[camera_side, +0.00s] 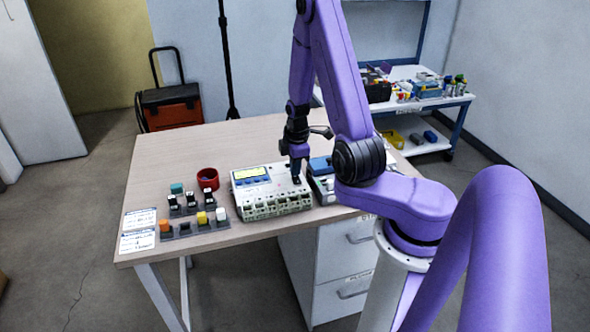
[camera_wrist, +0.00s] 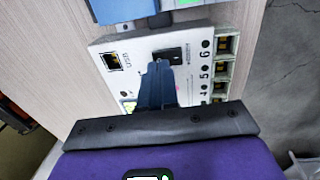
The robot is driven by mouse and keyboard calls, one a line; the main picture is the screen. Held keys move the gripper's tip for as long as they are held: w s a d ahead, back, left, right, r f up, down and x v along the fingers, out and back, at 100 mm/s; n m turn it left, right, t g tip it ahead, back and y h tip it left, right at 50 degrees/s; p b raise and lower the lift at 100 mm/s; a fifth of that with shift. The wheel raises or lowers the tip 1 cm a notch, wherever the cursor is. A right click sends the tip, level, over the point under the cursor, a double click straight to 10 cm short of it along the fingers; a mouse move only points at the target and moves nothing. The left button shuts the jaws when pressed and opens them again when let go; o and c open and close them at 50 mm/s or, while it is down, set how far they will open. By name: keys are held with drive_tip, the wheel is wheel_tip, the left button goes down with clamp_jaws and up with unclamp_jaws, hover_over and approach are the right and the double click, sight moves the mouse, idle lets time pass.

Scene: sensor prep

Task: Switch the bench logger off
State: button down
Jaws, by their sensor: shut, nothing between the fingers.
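The bench logger (camera_side: 272,204) is a cream box with a lit yellow and blue panel, standing near the table's front edge. In the wrist view its top face (camera_wrist: 136,85) shows a USB port, a row of numbered terminals and a black rocker switch (camera_wrist: 172,53). My gripper (camera_side: 296,180) points down over the right part of the logger. Its fingers (camera_wrist: 157,66) are shut and empty, with their tips beside the rocker switch and partly overlapping it in the picture. I cannot tell whether they touch it or which way the rocker is tilted.
A blue-topped device (camera_side: 321,166) stands just right of the logger. The back left of the table (camera_side: 185,150) is clear.

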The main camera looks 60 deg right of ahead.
sight(297, 182)
drive_tip(key=shift+f, duration=0.65)
drive_tip(key=shift+w+d+f, duration=0.1)
drive_tip(key=shift+d+f, duration=0.05)
drive_tip(key=shift+f+g+y, duration=0.25)
drive_tip(key=shift+g+y, duration=0.15)
drive_tip(key=shift+s+a+r, duration=0.1)
drive_tip(key=shift+s+a, duration=0.55)
drive_tip(key=shift+a, duration=0.1)
wheel_tip(297, 182, up, 14)
drive_tip(key=shift+r, duration=0.15)
idle(0.7)
